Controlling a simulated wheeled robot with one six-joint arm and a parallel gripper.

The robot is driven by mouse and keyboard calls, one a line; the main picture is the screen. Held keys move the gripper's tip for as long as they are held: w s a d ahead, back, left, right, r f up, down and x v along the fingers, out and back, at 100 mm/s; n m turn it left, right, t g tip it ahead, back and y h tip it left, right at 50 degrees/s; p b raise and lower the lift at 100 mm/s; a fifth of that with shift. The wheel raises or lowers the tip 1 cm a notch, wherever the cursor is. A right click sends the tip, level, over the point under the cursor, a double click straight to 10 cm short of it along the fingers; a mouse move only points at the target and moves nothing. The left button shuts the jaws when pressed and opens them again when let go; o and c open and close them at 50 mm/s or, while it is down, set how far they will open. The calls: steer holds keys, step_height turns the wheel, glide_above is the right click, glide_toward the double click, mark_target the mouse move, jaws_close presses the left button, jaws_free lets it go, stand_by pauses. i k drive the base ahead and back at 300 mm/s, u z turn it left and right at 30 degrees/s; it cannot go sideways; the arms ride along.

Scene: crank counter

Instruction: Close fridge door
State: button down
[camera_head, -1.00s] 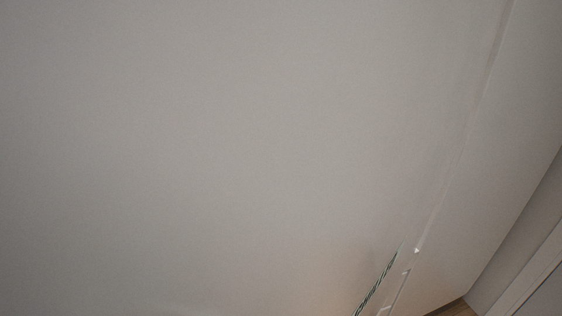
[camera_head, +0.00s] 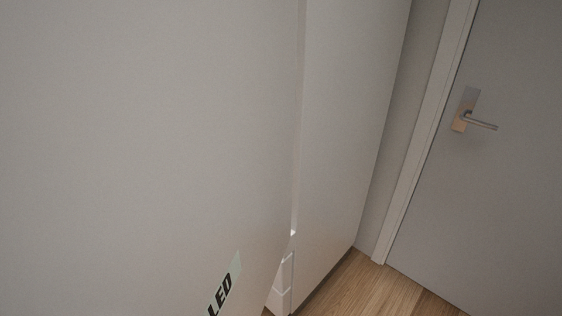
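A large pale grey panel, which looks like the fridge door (camera_head: 140,130), fills the left and middle of the head view at very close range. A light label (camera_head: 225,284) with dark letters reading "LED" is on its lower right part. A narrow slit runs along its right edge, with small white parts (camera_head: 283,283) showing low down. Another flat pale panel (camera_head: 345,130) stands just right of the slit. I cannot tell how far the door stands open. My gripper is not in view.
A grey room door (camera_head: 490,190) with a metal lever handle (camera_head: 472,112) and a pale frame (camera_head: 425,130) stands at the right. Bare wooden floor (camera_head: 375,290) shows at the bottom right.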

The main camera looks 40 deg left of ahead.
mark_target(146, 146)
steer(key=i, duration=1.75)
steer(key=u, duration=3.85)
